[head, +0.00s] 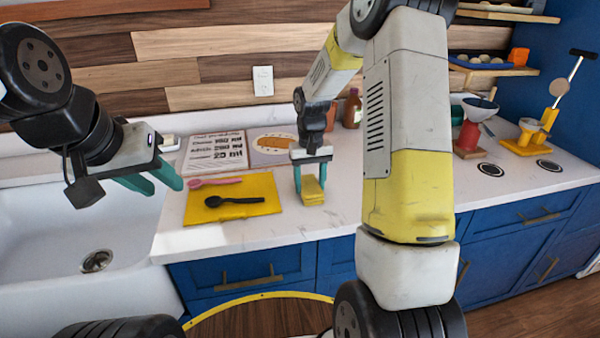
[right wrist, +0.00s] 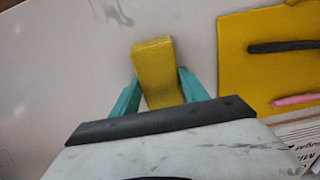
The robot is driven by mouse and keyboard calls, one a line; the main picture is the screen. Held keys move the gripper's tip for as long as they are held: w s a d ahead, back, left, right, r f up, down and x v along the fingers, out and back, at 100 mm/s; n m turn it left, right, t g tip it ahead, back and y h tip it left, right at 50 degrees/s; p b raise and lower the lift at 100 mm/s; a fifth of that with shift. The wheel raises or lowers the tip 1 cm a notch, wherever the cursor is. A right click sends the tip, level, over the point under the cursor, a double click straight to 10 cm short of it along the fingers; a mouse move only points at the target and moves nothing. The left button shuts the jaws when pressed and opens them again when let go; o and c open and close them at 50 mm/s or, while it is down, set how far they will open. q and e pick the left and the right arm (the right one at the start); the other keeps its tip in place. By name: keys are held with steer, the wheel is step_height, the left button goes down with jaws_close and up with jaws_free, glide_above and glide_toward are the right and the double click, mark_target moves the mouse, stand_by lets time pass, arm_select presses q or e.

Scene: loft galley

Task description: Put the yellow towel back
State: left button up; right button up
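The folded yellow towel (head: 313,192) is a small thick block at the front of the white counter, right of a yellow mat. My right gripper (head: 311,181) points down over it. In the right wrist view the towel (right wrist: 154,66) lies between the two teal fingers (right wrist: 160,82), and both appear to touch its sides. I cannot tell whether the towel rests on the counter or is just above it. My left gripper (head: 166,187) is open and empty, above the counter's left end beside the sink.
The yellow mat (head: 262,190) holds a black spoon (head: 233,200) and a pink spoon (head: 214,181). An open book (head: 215,152) lies behind it. The sink (head: 50,235) is at left. A red stand with a funnel (head: 468,135) and a yellow stand (head: 525,145) are at right.

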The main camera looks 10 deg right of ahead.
mark_target(310, 184)
steer(key=o, duration=0.4)
steer(key=shift+r, duration=0.1)
step_height(310, 184, up, 12)
steer(key=s+r+t, duration=0.2)
steer(key=s+r, duration=0.6)
steer(key=s, duration=0.2)
steer(key=s+t, duration=0.1)
steer(key=s, duration=0.3)
steer(key=s+a+t+y, duration=0.1)
steer(key=s, duration=0.4)
steer(key=s+a+r+t+y, duration=0.1)
steer(key=s+t, duration=0.1)
steer(key=s, duration=0.3)
steer(key=shift+s+a, duration=0.1)
steer(key=shift+r, duration=0.1)
